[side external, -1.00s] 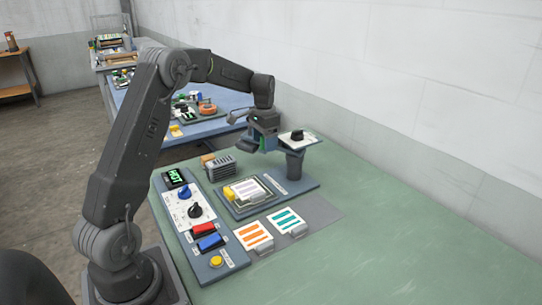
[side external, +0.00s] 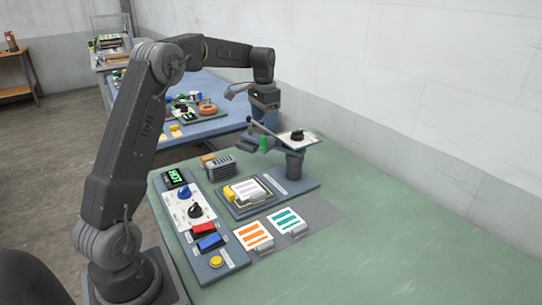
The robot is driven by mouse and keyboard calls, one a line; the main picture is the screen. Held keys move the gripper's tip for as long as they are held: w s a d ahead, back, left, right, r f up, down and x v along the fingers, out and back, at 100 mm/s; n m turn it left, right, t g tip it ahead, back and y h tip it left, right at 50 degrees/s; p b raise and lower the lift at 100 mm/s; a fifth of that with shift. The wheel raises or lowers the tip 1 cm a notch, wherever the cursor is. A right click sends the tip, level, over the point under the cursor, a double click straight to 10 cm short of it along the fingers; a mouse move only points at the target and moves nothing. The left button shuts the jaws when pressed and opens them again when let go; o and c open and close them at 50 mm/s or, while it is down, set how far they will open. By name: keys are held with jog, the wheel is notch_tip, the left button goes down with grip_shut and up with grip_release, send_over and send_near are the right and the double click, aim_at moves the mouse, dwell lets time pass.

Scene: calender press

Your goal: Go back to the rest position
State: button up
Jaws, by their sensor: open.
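My gripper (side external: 264,113) is open and empty. It hangs above the calender press, over the dark pressing arm with its green grip (side external: 264,144), and appears clear of it. The press post (side external: 294,165) carries a tilted white plate with a black knob (side external: 297,137). On the press base (side external: 299,184) lies a pale card with faint stripes (side external: 247,190), with a yellow piece (side external: 229,193) at its left edge. The fingertips are small and hard to make out.
The control panel (side external: 237,254) has a lit HOT display (side external: 176,177), blue and black knobs, and red, blue and yellow buttons. Orange-striped (side external: 253,236) and teal-striped (side external: 287,220) cards lie in front. A grey ribbed block (side external: 220,166) stands behind. The green table (side external: 400,240) is clear at right.

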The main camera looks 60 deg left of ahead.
jog(key=s+d+r+t, duration=0.1)
jog(key=s+d+r, duration=0.35)
jog(key=d, duration=0.35)
jog(key=s+d+r+t, duration=0.1)
jog(key=s+d+r, duration=0.3)
jog(key=d, duration=0.5)
jog(key=s+d+f+t, duration=0.1)
jog(key=s+d+f, duration=0.1)
jog(key=s+d, duration=0.3)
jog(key=s+d+f+t, duration=0.2)
jog(key=s+d, duration=0.3)
jog(key=s, duration=0.7)
jog(key=shift+d+f+t, duration=0.25)
jog(key=shift+f+t, duration=0.05)
jog(key=shift+f, duration=0.3)
